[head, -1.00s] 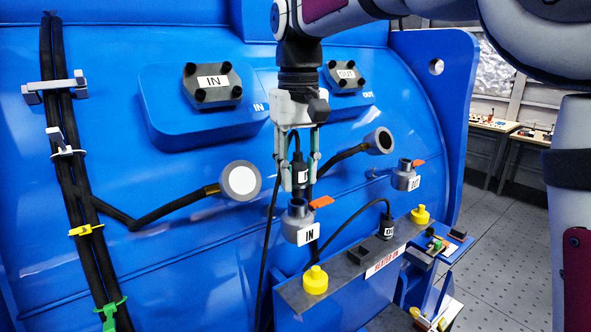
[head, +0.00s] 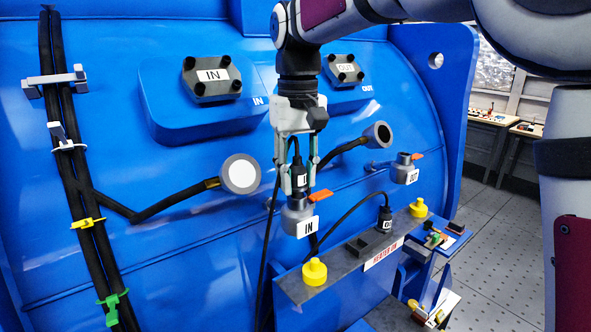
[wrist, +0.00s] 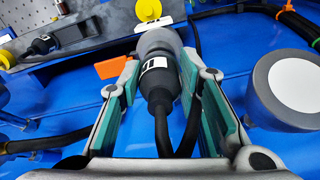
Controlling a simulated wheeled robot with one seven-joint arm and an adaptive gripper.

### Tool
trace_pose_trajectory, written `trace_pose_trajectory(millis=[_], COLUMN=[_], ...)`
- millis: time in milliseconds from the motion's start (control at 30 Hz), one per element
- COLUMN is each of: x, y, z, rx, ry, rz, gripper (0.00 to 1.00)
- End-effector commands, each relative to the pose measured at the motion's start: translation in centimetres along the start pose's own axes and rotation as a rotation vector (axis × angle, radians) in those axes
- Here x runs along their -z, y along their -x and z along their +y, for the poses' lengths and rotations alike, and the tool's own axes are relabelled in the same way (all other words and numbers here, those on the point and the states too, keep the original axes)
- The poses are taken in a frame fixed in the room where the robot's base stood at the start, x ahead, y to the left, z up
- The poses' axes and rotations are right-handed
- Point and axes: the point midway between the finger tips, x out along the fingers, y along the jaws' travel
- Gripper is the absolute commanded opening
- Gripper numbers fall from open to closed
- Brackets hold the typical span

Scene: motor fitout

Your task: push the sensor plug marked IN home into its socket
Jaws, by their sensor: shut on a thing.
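My gripper (head: 299,190) points down and is shut on the black IN sensor plug (head: 299,176), which carries a white label. The plug also shows between the finger pads in the wrist view (wrist: 158,85). The grey IN socket (head: 296,214), with its white IN tag (head: 308,227) and an orange lever (head: 321,195), is directly below. The plug's lower end is at the socket mouth, upright and in line with it. How deep it sits is hidden by the fingers and socket rim. A black cable trails from the plug.
The OUT socket (head: 404,170) with orange lever is to the right. A grey shelf (head: 342,268) below carries yellow caps (head: 314,271) and another black plug (head: 385,220). Round cable ends (head: 240,174) flank the gripper.

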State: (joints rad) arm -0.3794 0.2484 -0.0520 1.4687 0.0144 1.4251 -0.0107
Motion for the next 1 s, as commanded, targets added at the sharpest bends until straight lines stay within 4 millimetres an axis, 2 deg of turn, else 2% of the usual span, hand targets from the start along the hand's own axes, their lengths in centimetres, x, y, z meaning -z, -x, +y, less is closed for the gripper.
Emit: trace_pose_trajectory(millis=[600, 633, 733, 1000], x=[0.0, 0.0, 0.0, 0.0], y=[-1.4, -1.4, -1.4, -1.4], z=[0.0, 0.0, 0.0, 0.0], rx=[0.000, 0.000, 0.000, 0.000], ry=[0.000, 0.000, 0.000, 0.000], rz=[0.001, 0.001, 0.001, 0.001], gripper=[0.03, 0.34, 0.55, 0.55])
